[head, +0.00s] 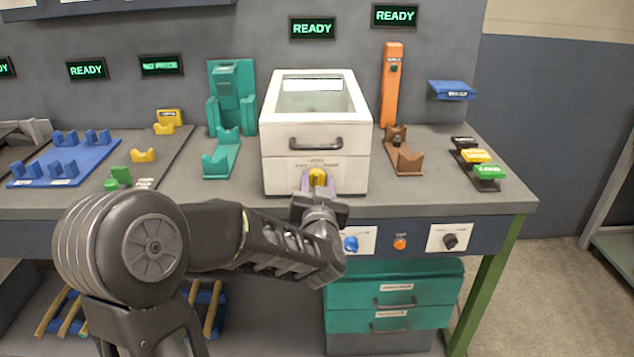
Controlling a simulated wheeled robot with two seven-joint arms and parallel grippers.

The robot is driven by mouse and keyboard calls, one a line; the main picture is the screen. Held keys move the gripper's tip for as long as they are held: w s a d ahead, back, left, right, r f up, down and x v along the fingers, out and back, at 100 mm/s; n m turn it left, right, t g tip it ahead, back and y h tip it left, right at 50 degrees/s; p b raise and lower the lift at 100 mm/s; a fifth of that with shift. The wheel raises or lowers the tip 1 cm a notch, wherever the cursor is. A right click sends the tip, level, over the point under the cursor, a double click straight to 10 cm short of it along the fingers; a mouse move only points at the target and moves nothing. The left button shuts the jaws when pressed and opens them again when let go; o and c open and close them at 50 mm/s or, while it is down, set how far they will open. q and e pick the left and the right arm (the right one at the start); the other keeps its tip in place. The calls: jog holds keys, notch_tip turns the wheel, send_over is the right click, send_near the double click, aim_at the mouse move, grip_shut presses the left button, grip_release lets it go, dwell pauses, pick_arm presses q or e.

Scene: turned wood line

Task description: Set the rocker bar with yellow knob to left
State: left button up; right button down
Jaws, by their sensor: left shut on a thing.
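The yellow knob (317,176) shows at the front of the white box, just above the bench's front edge. My left gripper (318,184) reaches it from below and in front, with a finger on each side, and is shut on it. The bar under the knob is hidden behind my gripper, so I cannot tell which way it is tilted. My right gripper is not in view.
The white box (315,145) with a handled drawer stands right behind the knob. A blue knob (351,243), an orange button (399,243) and a black knob (450,241) sit on the bench front. Teal (222,160) and brown cradles (404,160) flank the box.

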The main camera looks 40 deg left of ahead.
pick_arm(q)
jog(key=shift+n+b, duration=0.3)
jog(key=shift+b, duration=0.05)
grip_shut()
jog(key=shift+f+n+b, duration=0.1)
jog(key=shift+n+b, duration=1.45)
jog(key=shift+n, duration=0.15)
jog(key=shift+s+a+n+b, duration=0.1)
jog(key=shift+n+b, duration=1.5)
jog(key=shift+n, duration=0.3)
jog(key=shift+n+b, duration=0.8)
jog(key=shift+n, duration=0.2)
jog(key=o, duration=1.2)
grip_release()
jog(key=shift+o, duration=0.2)
jog(key=shift+s, duration=0.1)
